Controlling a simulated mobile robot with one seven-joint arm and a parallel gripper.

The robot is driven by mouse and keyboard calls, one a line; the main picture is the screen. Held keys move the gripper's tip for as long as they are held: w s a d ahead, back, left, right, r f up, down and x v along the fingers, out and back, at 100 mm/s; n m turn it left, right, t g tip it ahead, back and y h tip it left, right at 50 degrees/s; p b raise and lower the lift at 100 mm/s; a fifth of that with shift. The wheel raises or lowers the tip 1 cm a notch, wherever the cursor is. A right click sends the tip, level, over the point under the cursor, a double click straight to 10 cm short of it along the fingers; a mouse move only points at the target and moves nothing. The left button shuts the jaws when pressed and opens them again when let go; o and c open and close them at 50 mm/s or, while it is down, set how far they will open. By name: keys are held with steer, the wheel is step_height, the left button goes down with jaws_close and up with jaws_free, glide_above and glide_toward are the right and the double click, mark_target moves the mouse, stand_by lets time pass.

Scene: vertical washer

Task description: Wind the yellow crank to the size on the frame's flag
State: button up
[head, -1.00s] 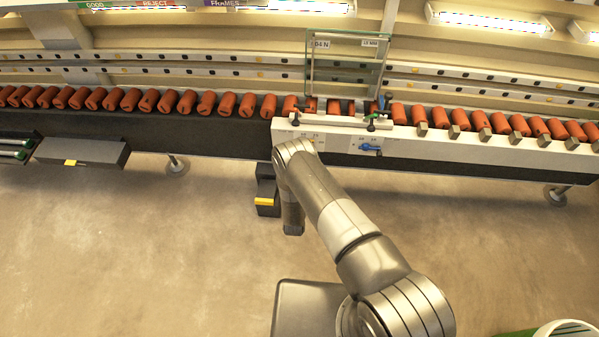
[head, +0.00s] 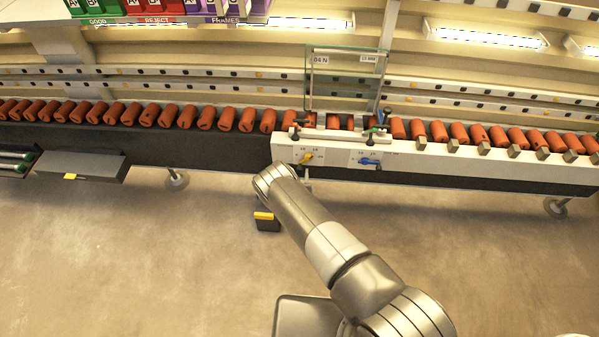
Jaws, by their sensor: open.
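The yellow crank (head: 306,159) sits on a white dial plate on the front of the pale machine panel. A blue crank (head: 369,161) is on a second plate to its right. The glass frame (head: 345,82) stands upright above the panel. Its flag (head: 369,59) is a small white label at the top right ending in MM; its number is too small to read surely. My arm reaches up from below, its wrist just below left of the yellow crank. My gripper (head: 306,176) is open, mostly hidden by the wrist, with a small grey part showing below the crank.
A row of orange rollers (head: 188,115) runs along the conveyor on both sides of the frame. Several brass-coloured blocks line the panel's right part. A grey box (head: 80,167) juts out at left. A dark block with a yellow stripe (head: 266,220) is low beside my arm.

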steer(key=shift+w, duration=0.85)
steer(key=shift+c, duration=0.4)
